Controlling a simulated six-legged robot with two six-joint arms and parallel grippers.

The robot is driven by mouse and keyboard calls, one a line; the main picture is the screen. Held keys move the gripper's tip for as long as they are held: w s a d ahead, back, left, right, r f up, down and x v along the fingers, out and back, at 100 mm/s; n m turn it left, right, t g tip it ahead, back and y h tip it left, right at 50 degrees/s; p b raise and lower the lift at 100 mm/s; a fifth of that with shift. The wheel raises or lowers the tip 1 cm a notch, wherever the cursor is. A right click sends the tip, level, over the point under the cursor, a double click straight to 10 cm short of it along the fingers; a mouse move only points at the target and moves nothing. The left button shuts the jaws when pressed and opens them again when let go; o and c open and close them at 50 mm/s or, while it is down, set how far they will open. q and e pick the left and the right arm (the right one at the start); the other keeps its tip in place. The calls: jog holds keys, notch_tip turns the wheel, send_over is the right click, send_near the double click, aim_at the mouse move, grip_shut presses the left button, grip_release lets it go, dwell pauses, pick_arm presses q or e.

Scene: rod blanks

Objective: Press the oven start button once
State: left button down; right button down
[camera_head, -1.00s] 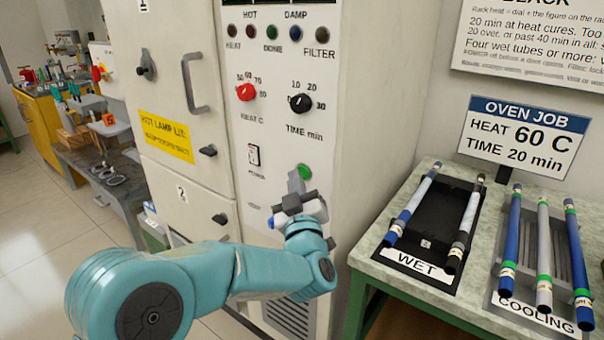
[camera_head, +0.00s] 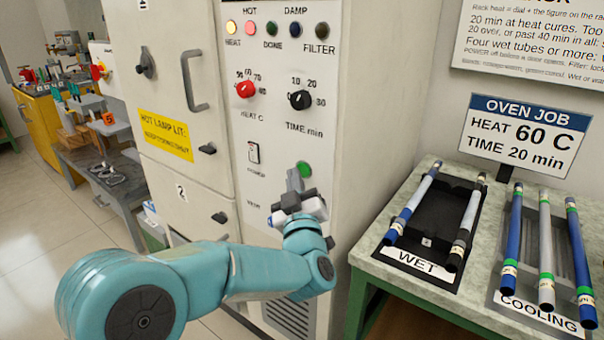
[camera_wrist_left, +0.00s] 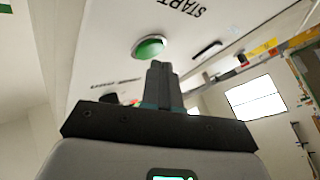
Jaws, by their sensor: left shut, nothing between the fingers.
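The green start button (camera_head: 304,169) is on the lower right of the white oven's control panel (camera_head: 280,130). It also shows in the left wrist view (camera_wrist_left: 149,47), beside the word START. My left gripper (camera_head: 293,175) is shut and empty, with its fingertips right at the lower left of the button. In the left wrist view the closed fingers (camera_wrist_left: 158,68) end close to the button's rim; I cannot tell whether they touch it. The HEAT lamp (camera_head: 231,27) glows yellow and the HOT lamp (camera_head: 250,28) glows pink. My right gripper is not in view.
The red heat dial (camera_head: 245,89), black time dial (camera_head: 300,100) and power switch (camera_head: 254,153) sit above the button. A bench (camera_head: 456,172) at right holds a WET rack (camera_head: 432,222) and a COOLING rack (camera_head: 517,300) with rods. An OVEN JOB sign (camera_head: 525,135) stands behind.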

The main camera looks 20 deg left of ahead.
pick_arm(q)
jog(key=shift+s+a, duration=0.1)
jog(key=shift+s, duration=0.2)
jog(key=s+b, duration=0.1)
jog(key=s+a+b, duration=0.1)
jog(key=s, duration=0.1)
jog(key=s+b, duration=0.1)
jog(key=shift+s+a, duration=0.35)
dwell(0.5)
